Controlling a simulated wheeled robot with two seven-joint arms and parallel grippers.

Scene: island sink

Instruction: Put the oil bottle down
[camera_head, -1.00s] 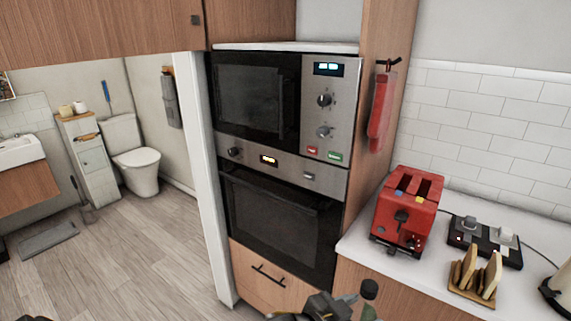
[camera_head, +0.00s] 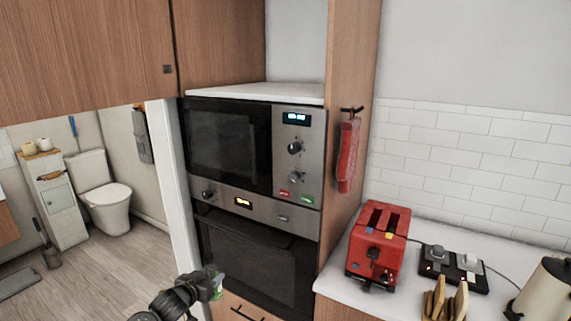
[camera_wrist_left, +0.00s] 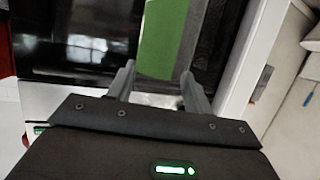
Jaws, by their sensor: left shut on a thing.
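My left gripper (camera_head: 208,282) shows at the bottom of the head view, in front of the lower oven, with its dark arm coming up from below. A small green patch shows at its fingers; the rest of what it holds is hidden there. In the left wrist view my left gripper (camera_wrist_left: 158,74) has its two grey fingers on either side of a green surface, which I take to be the oil bottle (camera_wrist_left: 165,38). The bottle's full outline and cap cannot be made out. My right gripper is in no view.
A white worktop (camera_head: 340,278) at the right holds a red toaster (camera_head: 378,245), a bread rack (camera_head: 445,300), a black switch panel (camera_head: 455,267) and a kettle (camera_head: 545,292). The built-in microwave (camera_head: 230,147) and oven (camera_head: 255,262) stand left of it. A red cloth (camera_head: 347,155) hangs beside them.

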